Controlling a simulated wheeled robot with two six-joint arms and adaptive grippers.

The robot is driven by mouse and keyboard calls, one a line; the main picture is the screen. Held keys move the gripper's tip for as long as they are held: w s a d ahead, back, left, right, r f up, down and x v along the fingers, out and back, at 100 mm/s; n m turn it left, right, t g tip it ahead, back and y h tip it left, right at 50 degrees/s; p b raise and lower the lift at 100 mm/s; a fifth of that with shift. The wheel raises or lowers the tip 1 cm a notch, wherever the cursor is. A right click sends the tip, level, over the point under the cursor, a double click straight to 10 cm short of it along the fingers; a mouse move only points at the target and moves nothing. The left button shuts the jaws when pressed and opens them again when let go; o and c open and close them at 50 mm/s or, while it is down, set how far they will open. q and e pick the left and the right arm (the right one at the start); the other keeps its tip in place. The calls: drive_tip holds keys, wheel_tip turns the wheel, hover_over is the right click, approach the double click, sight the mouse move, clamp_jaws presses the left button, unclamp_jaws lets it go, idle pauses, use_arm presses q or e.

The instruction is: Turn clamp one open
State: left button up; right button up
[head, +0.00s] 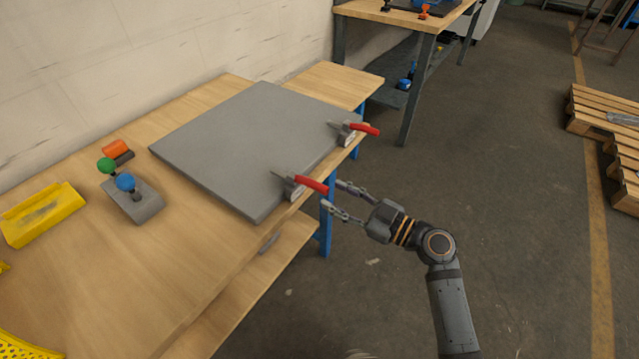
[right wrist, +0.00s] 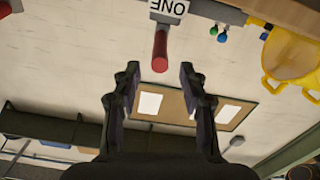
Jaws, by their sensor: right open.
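Clamp one (head: 292,188) sits at the front edge of the grey plate (head: 250,140), with its red handle (head: 312,184) sticking out past the table edge. My right gripper (head: 336,195) is open and empty just off the handle's end, also seen in the right wrist view (right wrist: 160,78). A second clamp (head: 346,132) with a red handle sits farther along the same edge. My left gripper is not in view.
A grey block with green and blue knobs (head: 132,198) and a yellow tray (head: 42,214) stand on the wooden table (head: 200,245) to the left. Another table (head: 400,22) stands behind. Pallets (head: 612,125) lie at the right. The floor beside my right arm is clear.

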sight(313, 185)
drive_tip(key=p+x, duration=0.1)
drive_tip(key=x, duration=0.4)
drive_tip(key=shift+w+a, duration=0.15)
drive_tip(key=shift+a, duration=0.1)
drive_tip(key=shift+c, duration=0.4)
clamp_jaws()
